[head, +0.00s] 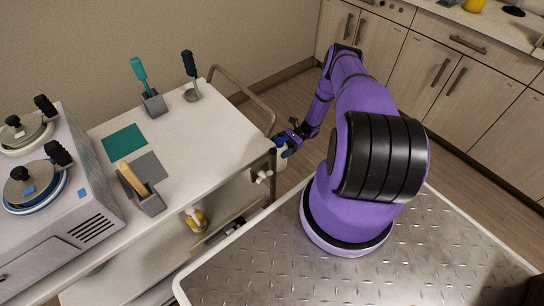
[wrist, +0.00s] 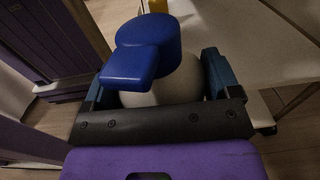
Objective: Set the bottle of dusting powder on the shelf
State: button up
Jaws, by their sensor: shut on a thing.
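My gripper (head: 288,140) is shut on a white bottle with a blue cap (wrist: 155,85), likely the dusting powder. In the wrist view the bottle sits between the two blue fingers, its cap toward the camera and its base hidden. In the head view the bottle (head: 281,160) hangs just off the right end of the cart, below its top's level. The cart has a white top (head: 205,125) and lower shelving beneath it, partly hidden by the top. A pale shelf surface (wrist: 265,50) shows right of the bottle in the wrist view.
A yellow item (head: 196,219) stands on the lower level. A pinkish-white knob (head: 262,176) and a rail (head: 245,90) are at the cart's right end. The wax warmer (head: 50,200), tool holders (head: 153,102) and a green mat (head: 124,142) occupy the top. Cabinets (head: 440,80) stand behind.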

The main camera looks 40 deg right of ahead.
jog(key=shift+s+a+f+g, duration=0.15)
jog(key=shift+s+f+g, duration=0.15)
jog(key=shift+s+f, duration=0.25)
jog(key=a+f, duration=0.2)
jog(key=a, duration=2.4)
dwell(1.2)
jog(key=shift+f, duration=0.45)
dwell(1.5)
jog(key=o, duration=1)
